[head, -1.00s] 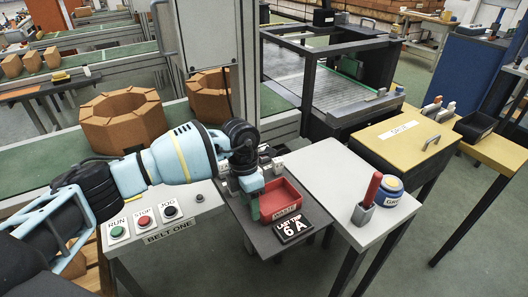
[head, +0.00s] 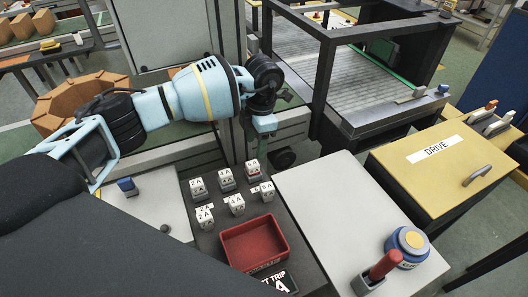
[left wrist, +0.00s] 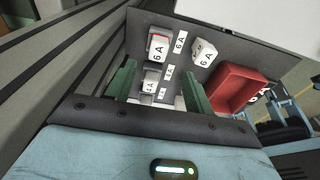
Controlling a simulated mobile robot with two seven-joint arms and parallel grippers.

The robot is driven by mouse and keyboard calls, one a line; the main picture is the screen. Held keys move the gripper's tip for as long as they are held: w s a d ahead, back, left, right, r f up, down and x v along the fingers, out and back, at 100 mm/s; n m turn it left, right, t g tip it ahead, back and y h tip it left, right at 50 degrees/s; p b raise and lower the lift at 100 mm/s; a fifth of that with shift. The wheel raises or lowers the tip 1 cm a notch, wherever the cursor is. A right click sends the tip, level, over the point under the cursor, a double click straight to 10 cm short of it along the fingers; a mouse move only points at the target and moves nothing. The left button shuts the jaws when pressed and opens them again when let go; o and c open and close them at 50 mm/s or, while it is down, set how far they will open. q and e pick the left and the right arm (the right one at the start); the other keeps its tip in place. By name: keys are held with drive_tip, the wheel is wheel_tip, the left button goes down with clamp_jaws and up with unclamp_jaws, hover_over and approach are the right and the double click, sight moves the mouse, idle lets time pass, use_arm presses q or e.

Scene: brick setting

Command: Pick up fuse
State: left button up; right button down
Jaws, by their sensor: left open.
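Several white block fuses stand in two rows on a dark panel (head: 208,244). The back right fuse (head: 252,168) shows a red patch on its face and seems marked 6A. In the left wrist view, this red-patched 6A fuse (left wrist: 157,48) lies just beyond the finger gap, beside a plain 6A fuse (left wrist: 204,52). Other fuses sit partly hidden between the fingers. My left gripper (head: 264,148) hangs over the panel's back edge, pointing down, near the red-patched fuse. Its green fingers (left wrist: 158,90) are apart and hold nothing. My right gripper is out of view.
A red-handled item in a holder (head: 381,268) and a blue round container (head: 408,246) stand on the white table (head: 330,205). A yellow DRIVE cabinet (head: 410,180) is right.

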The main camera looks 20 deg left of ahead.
sight(253, 163)
use_arm(q)
drive_tip(key=shift+w, duration=0.1)
drive_tip(key=shift+s+f, duration=0.2)
drive_tip(key=shift+f, duration=0.1)
drive_tip(key=shift+a+f, duration=0.1)
drive_tip(key=shift+f, duration=0.9)
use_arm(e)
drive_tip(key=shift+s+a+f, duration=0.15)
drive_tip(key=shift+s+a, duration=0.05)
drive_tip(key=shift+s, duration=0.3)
use_arm(q)
drive_tip(key=shift+a+f, duration=0.1)
drive_tip(key=shift+f, duration=0.25)
drive_tip(key=shift+s+a+f, duration=0.1)
drive_tip(key=shift+f, duration=0.95)
drive_tip(key=shift+s+a+f, duration=0.1)
drive_tip(key=shift+f, duration=0.95)
clamp_jaws()
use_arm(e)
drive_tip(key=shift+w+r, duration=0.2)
